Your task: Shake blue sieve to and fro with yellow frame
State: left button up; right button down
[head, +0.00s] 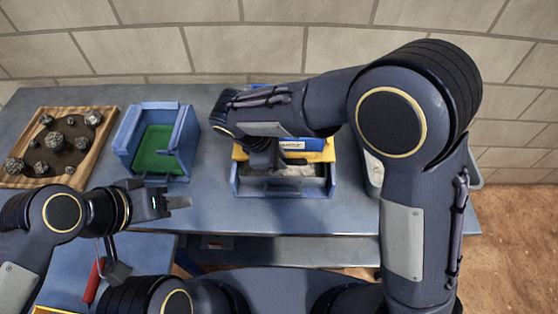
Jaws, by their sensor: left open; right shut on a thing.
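The blue sieve (285,189) stands on the grey bench in the middle, as a box with a pale grey heap inside. The yellow frame (322,156) lies across its back part; its middle is hidden by my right arm. My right gripper (265,163) reaches down over the sieve's back left part and appears shut on the yellow frame; its fingertips are mostly hidden by my own wrist. My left gripper (178,203) is open and empty over the bench's front edge, left of the sieve and apart from it.
A wooden tray (98,143) with several grey rocks lies at the far left. Next to it stands a blue box (125,142) with a green inside. A pale container (374,174) is partly hidden behind my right arm. A red-handled tool (94,280) is at lower left.

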jog(key=c, duration=1.4)
grip_release()
jog(key=shift+o, duration=0.2)
jog(key=shift+a+r, duration=0.1)
jog(key=v, duration=0.7)
jog(key=shift+r, duration=0.3)
jog(key=shift+a, duration=0.1)
